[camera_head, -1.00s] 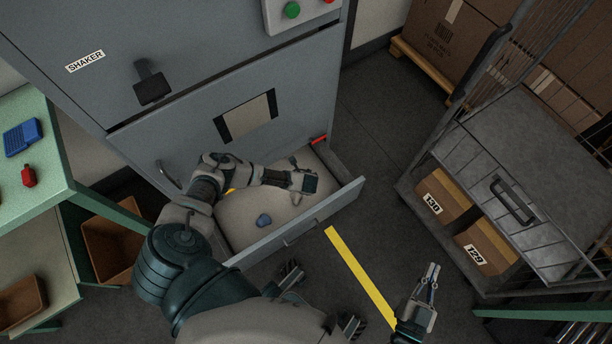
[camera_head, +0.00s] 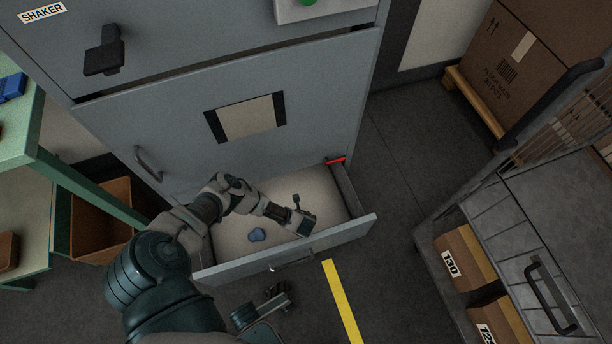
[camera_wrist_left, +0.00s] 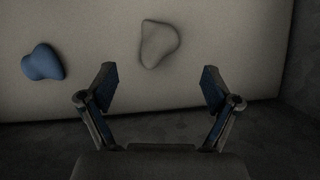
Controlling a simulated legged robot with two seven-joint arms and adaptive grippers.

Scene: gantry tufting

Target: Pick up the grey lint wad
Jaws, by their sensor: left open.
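The grey lint wad (camera_wrist_left: 158,43) lies on the pale drawer floor in the left wrist view, just beyond my fingertips and roughly centred between them. I cannot make it out in the head view, where my arm and gripper cover part of the drawer. My left gripper (camera_wrist_left: 158,88) is open with nothing between its fingers. In the head view, my left gripper (camera_head: 300,222) is over the open drawer (camera_head: 345,232), near its front wall.
A blue wad (camera_head: 257,235) lies in the drawer to the left of my gripper, and shows in the left wrist view (camera_wrist_left: 43,63). The grey shaker cabinet (camera_head: 180,125) rises behind the drawer. A cart with boxes (camera_head: 535,290) stands at the right.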

